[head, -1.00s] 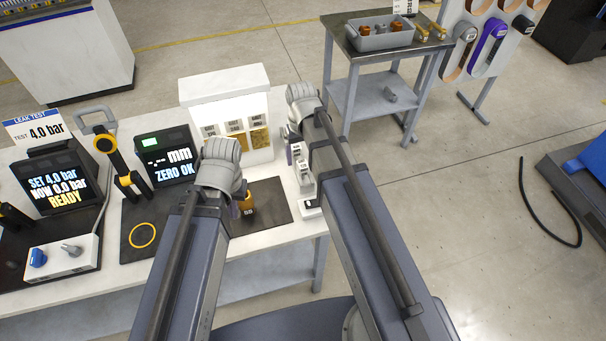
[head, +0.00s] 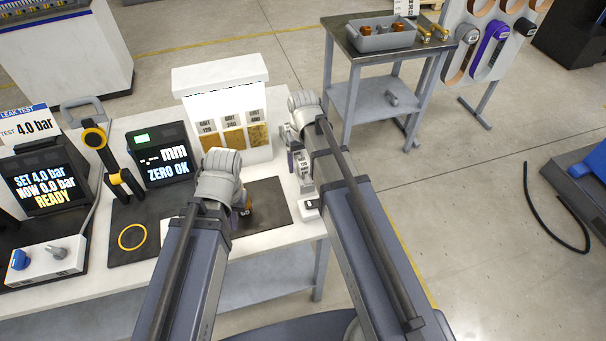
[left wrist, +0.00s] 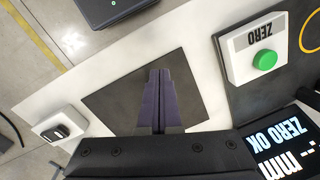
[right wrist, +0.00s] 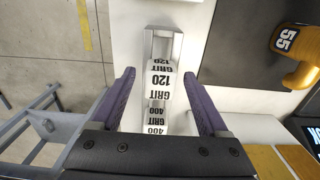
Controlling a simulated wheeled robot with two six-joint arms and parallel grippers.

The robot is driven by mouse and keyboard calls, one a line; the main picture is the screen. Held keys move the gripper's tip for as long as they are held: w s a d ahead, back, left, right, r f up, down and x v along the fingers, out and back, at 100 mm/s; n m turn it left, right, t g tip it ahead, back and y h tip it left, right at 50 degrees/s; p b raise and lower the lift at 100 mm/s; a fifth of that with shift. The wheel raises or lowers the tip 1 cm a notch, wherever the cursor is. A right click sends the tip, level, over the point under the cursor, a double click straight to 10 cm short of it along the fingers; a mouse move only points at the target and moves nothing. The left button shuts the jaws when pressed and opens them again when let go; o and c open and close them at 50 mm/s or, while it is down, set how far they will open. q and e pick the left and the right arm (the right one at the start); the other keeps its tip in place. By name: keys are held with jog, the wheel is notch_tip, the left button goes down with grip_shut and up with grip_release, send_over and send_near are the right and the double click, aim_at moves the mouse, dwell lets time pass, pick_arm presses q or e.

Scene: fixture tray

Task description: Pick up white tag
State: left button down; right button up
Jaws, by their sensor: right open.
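White tags printed GRIT 120 (right wrist: 160,79) and GRIT 400 (right wrist: 154,124) show in a row in a pale metal holder (right wrist: 177,48) in the right wrist view. In the head view they are small at the bench's right end. My right gripper (right wrist: 162,75) is open, one purple finger on each side of the tags; contact cannot be told. My left gripper (left wrist: 157,72) has its fingers together over the dark mat (left wrist: 110,100). An orange-brown part marked 55 (right wrist: 290,45) shows beside the holder; in the head view my left gripper mostly hides it.
A white stand (head: 220,76) with grit labels and sandpaper sheets stands behind the grippers. A ZERO box with a green button (left wrist: 265,60) and a display (head: 165,155) are to the left. A small white device (head: 312,207) sits by the bench's right edge.

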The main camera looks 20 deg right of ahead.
grip_shut()
dwell(0.5)
pick_arm(q)
jog(key=shift+r, duration=0.1)
pick_arm(e)
jog(key=shift+r, duration=0.1)
